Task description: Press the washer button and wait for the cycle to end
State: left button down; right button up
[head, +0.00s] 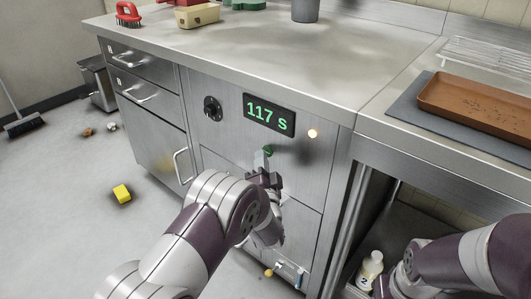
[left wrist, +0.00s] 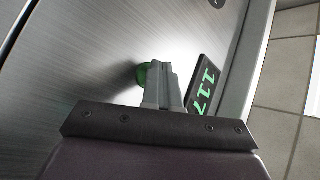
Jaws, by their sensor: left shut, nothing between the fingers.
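The washer (head: 225,139) is a steel front built under the counter. The green button (head: 269,150) sits below the display; in the left wrist view the button (left wrist: 141,76) shows partly behind my fingers. My left gripper (head: 261,159) is shut and empty, its fingertips at the button; I cannot tell whether they touch it. The display also shows in the left wrist view (left wrist: 204,87). My right arm is at the lower right, its gripper not visible.
A brown tray (head: 480,103) lies on a grey mat (head: 407,109) on the right counter. A red brush (head: 127,13) and a beige block (head: 198,15) stand on the counter. A yellow block (head: 122,193) lies on the floor. A bottle (head: 370,269) stands under the right counter.

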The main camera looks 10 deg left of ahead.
pick_arm(q)
jog(key=shift+s, duration=0.1)
jog(key=shift+s+a+p, duration=0.4)
jog(key=shift+s, duration=0.2)
jog(key=s, duration=0.1)
jog(key=s+a+p, duration=0.1)
jog(key=s, duration=0.1)
jog(key=s+a+p, duration=0.1)
jog(key=shift+s+a, duration=0.2)
jog(key=shift+a, duration=0.05)
dwell(0.7)
